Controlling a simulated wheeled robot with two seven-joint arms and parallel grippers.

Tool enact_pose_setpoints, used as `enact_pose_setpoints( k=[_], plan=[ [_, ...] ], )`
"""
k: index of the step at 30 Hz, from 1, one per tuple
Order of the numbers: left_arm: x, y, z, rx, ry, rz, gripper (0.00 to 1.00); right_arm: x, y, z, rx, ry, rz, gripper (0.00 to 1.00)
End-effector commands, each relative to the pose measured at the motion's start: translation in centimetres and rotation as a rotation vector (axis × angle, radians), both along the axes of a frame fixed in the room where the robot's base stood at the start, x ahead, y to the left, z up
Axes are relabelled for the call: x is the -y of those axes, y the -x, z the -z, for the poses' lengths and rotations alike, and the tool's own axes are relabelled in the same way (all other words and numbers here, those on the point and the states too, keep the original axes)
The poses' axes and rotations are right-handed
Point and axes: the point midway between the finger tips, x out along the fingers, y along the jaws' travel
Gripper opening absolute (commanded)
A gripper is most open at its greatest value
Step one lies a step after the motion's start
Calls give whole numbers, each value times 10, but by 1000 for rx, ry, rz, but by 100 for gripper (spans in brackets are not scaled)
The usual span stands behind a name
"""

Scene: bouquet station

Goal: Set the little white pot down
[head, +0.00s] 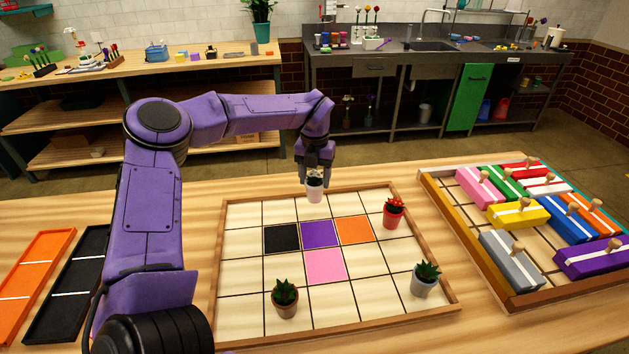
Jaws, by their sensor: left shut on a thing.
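The little white pot (315,192) is at the back edge of the gridded board (240,240), near the middle of that edge. My left gripper (315,177) points down over it and is shut on it from above. The gripper covers most of the plant in the pot. I cannot tell whether the pot's base touches the board. My right gripper is not in view.
On the board stand a red pot (393,214), a brown pot (285,300) and a pale grey pot (423,284). Black, purple, orange and pink tiles fill its middle. A crate of knobbed blocks (525,299) stands right; orange (28,285) and black (65,295) trays lie left.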

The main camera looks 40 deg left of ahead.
Motion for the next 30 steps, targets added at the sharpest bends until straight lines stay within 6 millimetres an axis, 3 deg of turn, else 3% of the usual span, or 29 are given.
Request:
enact_pose_setpoints(
  k=[9, 20, 21, 22, 23, 30],
  plan=[
    [-9, -7, 40, 0, 2, 0, 13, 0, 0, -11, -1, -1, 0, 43],
    [-9, -7, 48, 2, 2, 0, 13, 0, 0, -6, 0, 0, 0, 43],
    [-9, -6, 47, 1, 2, -1, 67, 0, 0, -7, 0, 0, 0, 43],
    [-9, -6, 47, 1, 2, -1, 77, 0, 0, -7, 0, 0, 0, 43],
    [-9, -6, 47, 1, 2, -1, 83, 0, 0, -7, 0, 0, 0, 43],
    [-9, -6, 46, 1, 2, -1, 83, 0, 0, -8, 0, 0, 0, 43]
  ],
)
